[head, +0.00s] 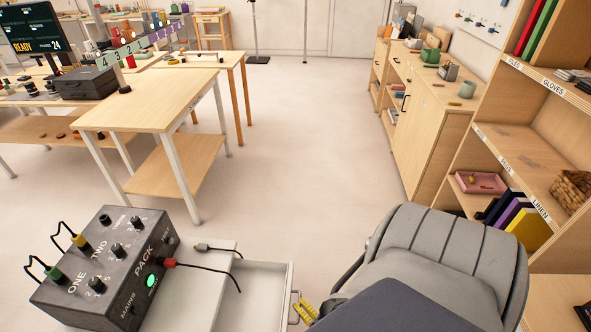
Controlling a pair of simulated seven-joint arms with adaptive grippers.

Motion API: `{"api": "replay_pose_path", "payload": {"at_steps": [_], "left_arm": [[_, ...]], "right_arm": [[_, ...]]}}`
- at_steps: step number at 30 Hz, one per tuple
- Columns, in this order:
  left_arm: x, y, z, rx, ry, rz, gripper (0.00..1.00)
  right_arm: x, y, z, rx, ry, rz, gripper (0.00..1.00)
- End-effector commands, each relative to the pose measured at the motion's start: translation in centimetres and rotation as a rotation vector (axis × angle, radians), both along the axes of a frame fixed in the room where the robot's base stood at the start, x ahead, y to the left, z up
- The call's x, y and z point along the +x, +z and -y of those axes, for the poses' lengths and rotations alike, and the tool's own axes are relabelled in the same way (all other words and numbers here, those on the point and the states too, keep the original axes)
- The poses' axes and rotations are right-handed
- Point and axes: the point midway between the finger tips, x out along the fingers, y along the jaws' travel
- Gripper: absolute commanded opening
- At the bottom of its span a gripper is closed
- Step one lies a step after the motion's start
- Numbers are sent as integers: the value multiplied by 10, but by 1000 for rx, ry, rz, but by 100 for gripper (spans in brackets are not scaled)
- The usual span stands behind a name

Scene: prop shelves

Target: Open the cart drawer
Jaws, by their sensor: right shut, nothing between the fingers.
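The grey cart (215,254) stands at the bottom left, with a dark control box on its top. Its drawer (288,277) stands out to the right from under the cart top, and part of its pale inside shows. The drawer's handle (294,307) is on its right-hand face. My right gripper (304,309), with yellow on it, is shut and empty right beside the handle. I cannot tell whether it touches the handle. My grey arm hides most of what lies behind it. My left gripper is not in view.
The control box (100,265) has a red plug (169,263) with a black cable trailing over the cart top. A wooden table (155,100) stands at the upper left. Wooden shelves (520,150) and a cabinet (425,140) line the right. The floor between is clear.

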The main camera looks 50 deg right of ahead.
Motion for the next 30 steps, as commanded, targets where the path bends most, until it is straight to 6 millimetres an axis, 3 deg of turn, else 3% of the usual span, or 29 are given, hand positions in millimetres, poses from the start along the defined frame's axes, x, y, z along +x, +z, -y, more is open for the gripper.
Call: {"api": "replay_pose_path", "payload": {"at_steps": [10, 19, 30], "left_arm": [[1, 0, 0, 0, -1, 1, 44], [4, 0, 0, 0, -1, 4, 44], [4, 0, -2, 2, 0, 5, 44]], "right_arm": [[-4, -2, -2, 0, 4, -8, 0], [-2, -1, -1, 0, 2, -4, 32], [-9, 0, -1, 1, 1, -3, 32]]}}
